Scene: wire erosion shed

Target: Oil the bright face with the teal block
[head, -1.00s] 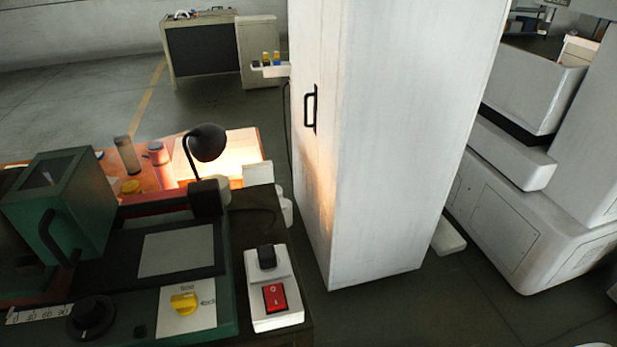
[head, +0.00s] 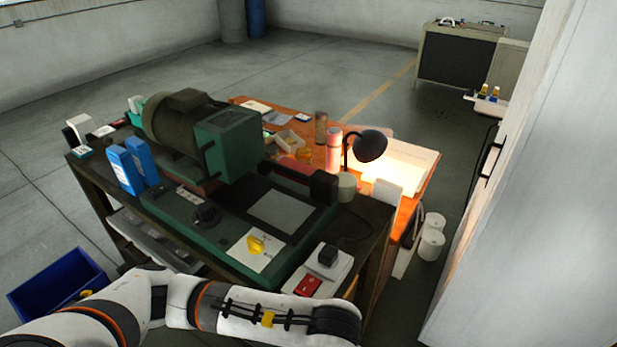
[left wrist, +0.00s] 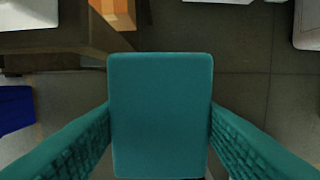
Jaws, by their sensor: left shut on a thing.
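A teal block (left wrist: 160,115) with rounded corners fills the middle of the left wrist view. My left gripper (left wrist: 160,128) is shut on it, with one textured finger along each side. In the head view my left arm reaches in from the lower left, along the front of the bench; its gripper and the block are not visible there. A pale, bright square face (head: 281,211) lies flat on the bed of the green machine (head: 190,215), beyond my arm. My right gripper is in neither current view.
A black lamp (head: 369,146) stands behind the face. Blue boxes (head: 125,170) stand at left. A blue bin (head: 58,283) is on the floor. A tall white cabinet (head: 515,210) stands at right.

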